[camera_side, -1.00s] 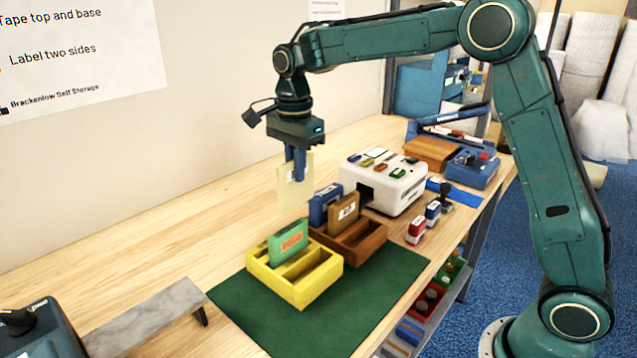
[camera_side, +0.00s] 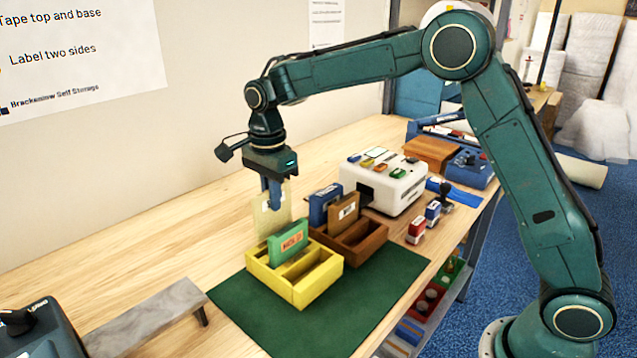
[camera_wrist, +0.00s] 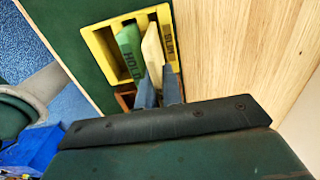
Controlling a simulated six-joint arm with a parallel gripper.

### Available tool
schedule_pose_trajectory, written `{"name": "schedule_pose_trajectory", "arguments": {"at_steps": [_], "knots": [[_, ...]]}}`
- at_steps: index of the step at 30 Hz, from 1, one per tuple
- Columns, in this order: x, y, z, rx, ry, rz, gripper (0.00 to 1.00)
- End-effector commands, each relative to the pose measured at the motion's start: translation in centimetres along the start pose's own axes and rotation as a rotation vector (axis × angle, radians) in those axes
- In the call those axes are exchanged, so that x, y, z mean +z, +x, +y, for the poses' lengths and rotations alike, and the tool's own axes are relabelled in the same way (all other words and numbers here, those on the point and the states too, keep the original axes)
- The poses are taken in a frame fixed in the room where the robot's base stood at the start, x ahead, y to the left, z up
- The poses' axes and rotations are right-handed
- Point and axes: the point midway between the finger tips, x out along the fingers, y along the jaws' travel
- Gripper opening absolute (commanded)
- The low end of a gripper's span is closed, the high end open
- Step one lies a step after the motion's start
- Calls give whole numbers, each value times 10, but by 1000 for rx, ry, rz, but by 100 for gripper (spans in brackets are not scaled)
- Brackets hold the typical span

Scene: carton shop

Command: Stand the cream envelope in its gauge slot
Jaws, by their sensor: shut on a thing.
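My gripper (camera_side: 273,196) is shut on the cream envelope (camera_side: 264,222) and holds it upright, flat face toward the side camera. The envelope is behind the green envelope (camera_side: 288,243), which stands in the yellow slotted box (camera_side: 304,290) and hides its lower part. In the wrist view, the cream envelope (camera_wrist: 153,52) is beside the green envelope (camera_wrist: 129,45), over the side of the yellow box (camera_wrist: 98,50) with dark lettering on its rim. My fingers (camera_wrist: 158,95) show below it. I cannot tell whether its lower edge is inside a slot.
A brown slotted box (camera_side: 361,240) with a blue and a tan envelope adjoins the yellow one on a green mat (camera_side: 345,317). A white machine (camera_side: 388,184) and several stamps stand behind and right. Bare wood lies between.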

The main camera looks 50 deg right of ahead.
Motion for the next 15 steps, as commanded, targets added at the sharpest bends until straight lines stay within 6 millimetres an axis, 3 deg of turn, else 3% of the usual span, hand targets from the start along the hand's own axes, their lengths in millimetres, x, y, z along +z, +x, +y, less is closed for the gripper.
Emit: {"name": "schedule_pose_trajectory", "arguments": {"at_steps": [15], "knots": [[0, 13, 0, 0, 0, 0, 0]]}}
